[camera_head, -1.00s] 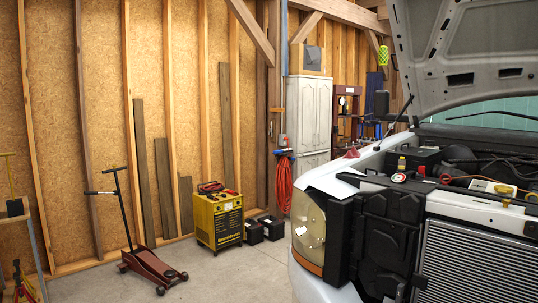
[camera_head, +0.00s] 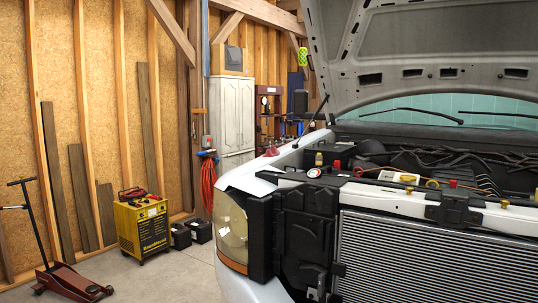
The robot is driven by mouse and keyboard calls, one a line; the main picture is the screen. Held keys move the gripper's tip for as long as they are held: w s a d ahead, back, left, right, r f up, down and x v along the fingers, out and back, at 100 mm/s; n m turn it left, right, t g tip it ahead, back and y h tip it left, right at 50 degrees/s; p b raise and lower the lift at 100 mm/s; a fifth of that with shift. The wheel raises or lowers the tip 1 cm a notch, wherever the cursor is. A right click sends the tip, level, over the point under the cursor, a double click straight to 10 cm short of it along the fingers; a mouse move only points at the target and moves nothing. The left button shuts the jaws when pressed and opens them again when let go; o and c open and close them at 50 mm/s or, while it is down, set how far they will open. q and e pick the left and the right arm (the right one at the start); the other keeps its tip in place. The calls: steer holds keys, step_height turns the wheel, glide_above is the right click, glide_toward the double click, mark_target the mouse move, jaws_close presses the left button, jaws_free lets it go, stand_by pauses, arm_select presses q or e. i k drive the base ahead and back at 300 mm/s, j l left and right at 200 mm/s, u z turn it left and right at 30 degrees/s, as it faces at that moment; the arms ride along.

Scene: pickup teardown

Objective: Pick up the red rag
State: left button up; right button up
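A small crumpled red thing, which looks like the red rag (camera_head: 271,151), lies on the white fender of the pickup (camera_head: 262,171), near the back left of the open engine bay. It is small in the head view, so its folds are hard to make out. Neither of my grippers shows in the head view.
The raised hood (camera_head: 420,60) hangs over the engine bay. The radiator (camera_head: 430,262) and left headlight (camera_head: 232,232) face me. A yellow charger (camera_head: 142,228), black boxes (camera_head: 199,231) and a floor jack (camera_head: 70,283) stand left on the concrete floor (camera_head: 190,272).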

mark_target(272, 151)
steer(key=u, duration=0.9)
steer(key=i+u, duration=0.1)
steer(key=i, duration=0.9)
steer(key=i+u, duration=0.15)
steer(key=i, duration=1.15)
steer(key=i+u, duration=0.2)
steer(key=i, duration=1.15)
steer(key=i+l+z, duration=0.15)
steer(key=i+z, duration=0.35)
steer(key=i, duration=0.45)
steer(key=i+j+z, duration=0.25)
steer(key=i+z, duration=0.25)
steer(key=i, duration=0.45)
steer(key=z, duration=3.9)
